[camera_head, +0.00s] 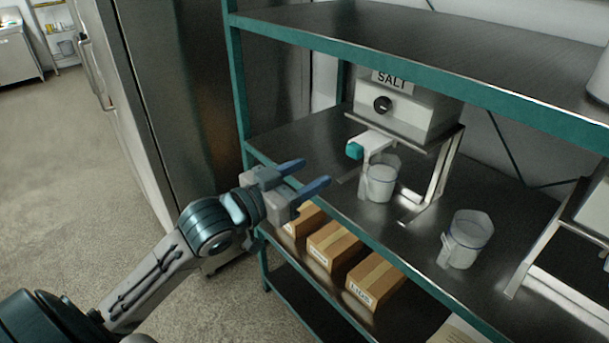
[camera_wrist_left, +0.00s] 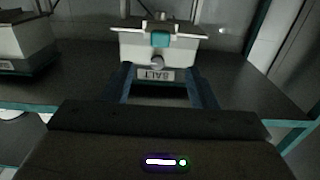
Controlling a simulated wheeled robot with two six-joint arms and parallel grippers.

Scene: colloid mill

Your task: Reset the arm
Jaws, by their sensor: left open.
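My left gripper (camera_head: 308,177) is open and empty, at the front edge of the middle shelf in the head view. Its two blue fingers point toward the shelf, left of the salt dispenser (camera_head: 411,108). The dispenser is a grey box labelled SALT on a metal stand, with a black knob and a teal-tipped white spout. In the left wrist view the dispenser (camera_wrist_left: 160,48) shows upside down, beyond the two fingers (camera_wrist_left: 163,88). A clear cup with white contents (camera_head: 379,183) stands under the spout, apart from the gripper. My right gripper is not in view.
A clear jug (camera_head: 465,238) stands on the middle shelf (camera_head: 420,245), right of the dispenser. A second stand (camera_head: 550,268) is at the right edge. Cardboard boxes (camera_head: 333,244) sit on the lower shelf. A steel cabinet (camera_head: 175,90) is at left; the floor (camera_head: 75,180) there is clear.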

